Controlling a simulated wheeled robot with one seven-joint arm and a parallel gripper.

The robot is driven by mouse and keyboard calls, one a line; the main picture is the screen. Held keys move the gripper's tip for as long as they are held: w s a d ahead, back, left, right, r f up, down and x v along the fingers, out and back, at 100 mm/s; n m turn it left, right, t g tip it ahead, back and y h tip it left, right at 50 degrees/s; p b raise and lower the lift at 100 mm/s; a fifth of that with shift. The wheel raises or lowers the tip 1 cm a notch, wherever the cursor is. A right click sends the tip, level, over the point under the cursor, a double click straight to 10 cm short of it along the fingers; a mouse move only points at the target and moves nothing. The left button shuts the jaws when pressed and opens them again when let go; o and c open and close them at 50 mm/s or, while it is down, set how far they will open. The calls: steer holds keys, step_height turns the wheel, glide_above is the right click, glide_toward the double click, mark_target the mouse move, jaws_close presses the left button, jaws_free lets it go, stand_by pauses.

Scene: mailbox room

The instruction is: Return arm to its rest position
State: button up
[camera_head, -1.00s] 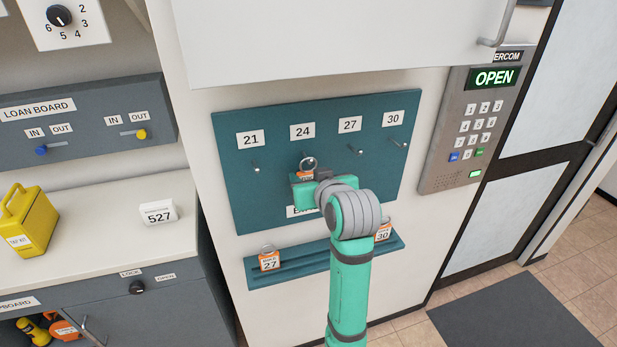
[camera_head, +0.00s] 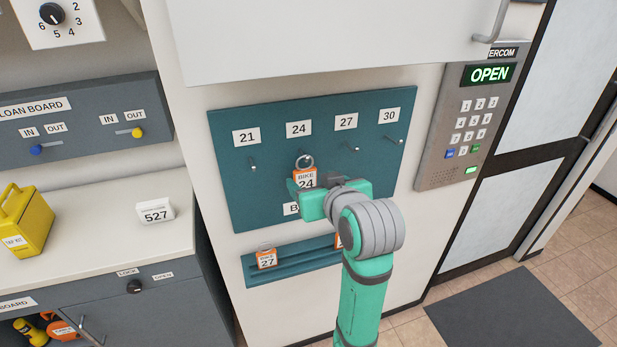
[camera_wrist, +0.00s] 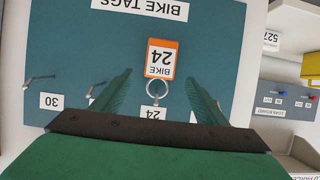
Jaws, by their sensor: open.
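My teal arm reaches up in front of the teal bike tag board (camera_head: 380,110) in the head view. My gripper (camera_head: 300,187) is just below and in front of the orange and white bike tag 24 (camera_head: 305,178). That tag hangs by its ring on the hook under the label 24. In the wrist view the same tag (camera_wrist: 160,62) shows upside down, between and beyond the two spread fingers of my gripper (camera_wrist: 158,80). The fingers are open, with nothing between their tips that they touch.
Tag 27 (camera_head: 267,258) stands on the teal ledge (camera_head: 290,271) below the board; another tag there is mostly hidden by my arm. A white cabinet door (camera_head: 330,40) juts out above. The intercom (camera_head: 465,130) reads OPEN at right. A counter (camera_head: 90,220) with a yellow case (camera_head: 25,222) stands left.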

steer(key=s+f+m+t+h, duration=0.15)
steer(key=s+f, duration=0.35)
steer(key=f, duration=0.5)
steer(key=s+f+m+h, duration=0.1)
steer(key=s+f+m, duration=0.1)
steer(key=s+f, duration=0.5)
steer(key=s+f+m+h, duration=0.1)
steer(key=s+f+m, duration=0.15)
steer(key=f, duration=0.95)
steer(key=s+a+f+n, duration=0.1)
steer(key=s+f+n, duration=0.1)
steer(key=s, duration=2.7)
steer(key=shift+s+a+f+t+h, duration=0.15)
steer(key=shift+s+f+t+h, duration=0.1)
steer(key=shift+f+t+h, duration=0.15)
